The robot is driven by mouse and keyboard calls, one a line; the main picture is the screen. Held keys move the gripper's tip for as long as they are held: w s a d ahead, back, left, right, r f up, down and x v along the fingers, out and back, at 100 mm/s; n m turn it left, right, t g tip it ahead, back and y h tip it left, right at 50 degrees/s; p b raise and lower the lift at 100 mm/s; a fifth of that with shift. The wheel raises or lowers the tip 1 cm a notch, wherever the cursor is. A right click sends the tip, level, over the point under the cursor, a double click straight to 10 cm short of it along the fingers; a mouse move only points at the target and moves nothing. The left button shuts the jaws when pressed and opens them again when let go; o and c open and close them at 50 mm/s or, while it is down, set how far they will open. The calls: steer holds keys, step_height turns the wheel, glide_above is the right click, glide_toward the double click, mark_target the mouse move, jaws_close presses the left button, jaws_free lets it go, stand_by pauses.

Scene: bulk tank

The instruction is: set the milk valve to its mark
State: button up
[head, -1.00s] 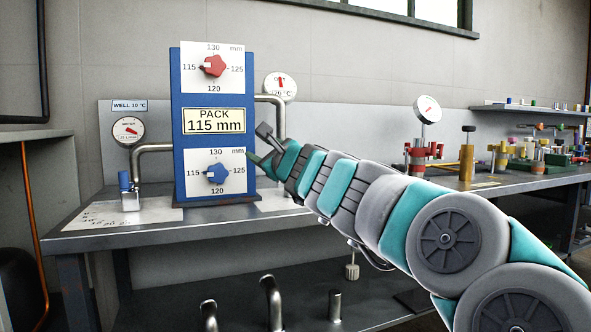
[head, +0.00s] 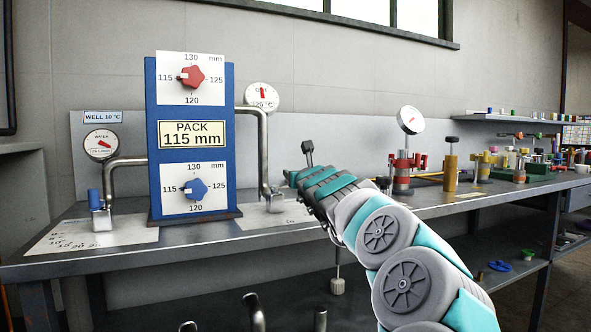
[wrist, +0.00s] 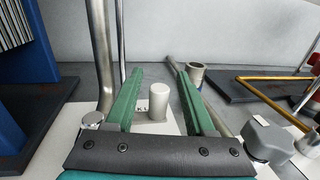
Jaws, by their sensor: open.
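A pale grey upright cylinder (wrist: 158,100), possibly the milk valve's knob, stands on a white card between my gripper's fingers in the wrist view. My gripper (wrist: 160,76) is open, with a green finger on each side of it; I cannot tell whether they touch it. In the head view my gripper (head: 290,178) is at the right of the blue panel, by the foot of the right bent pipe (head: 263,150). A white card (head: 250,216) lies under that pipe's foot. Its marks are too small to read. The valve's setting cannot be told.
The blue panel (head: 153,130) carries a red dial (head: 192,77), a blue dial (head: 196,189) and a "PACK 115 mm" plate (head: 192,134). A blue-capped water valve (head: 95,199) stands at left. A pipe (wrist: 103,50) rises close by my left finger. Several fittings stand farther right.

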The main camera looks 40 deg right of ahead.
steer(key=shift+w+d+f, duration=0.1)
steer(key=shift+w+d, duration=0.1)
steer(key=shift+w, duration=0.4)
jaws_close()
stand_by(1.2)
